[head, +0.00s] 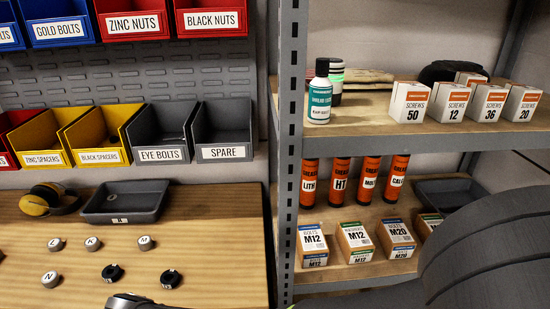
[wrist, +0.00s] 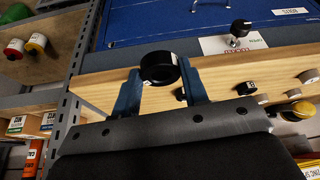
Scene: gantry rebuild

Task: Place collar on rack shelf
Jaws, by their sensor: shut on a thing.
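A black ring-shaped collar (wrist: 160,68) is in the wrist view. My gripper (wrist: 160,82) has its two blue fingers on either side of the collar and is shut on it. The wooden bench (wrist: 105,85) shows behind it, and I cannot tell the gap between them. The rack's upper shelf (head: 370,123) is in the head view at the right, with bare wood along its front middle. The lower shelf (head: 340,220) is below it. The collar and fingers cannot be made out in the head view.
A bottle (head: 319,92) and several screw boxes (head: 407,102) stand on the upper shelf. Orange grease tubes (head: 340,182) and bolt boxes (head: 355,242) crowd the lower one. The grey rack post (head: 287,150) stands beside the bench, which holds small pieces and a tray (head: 124,202).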

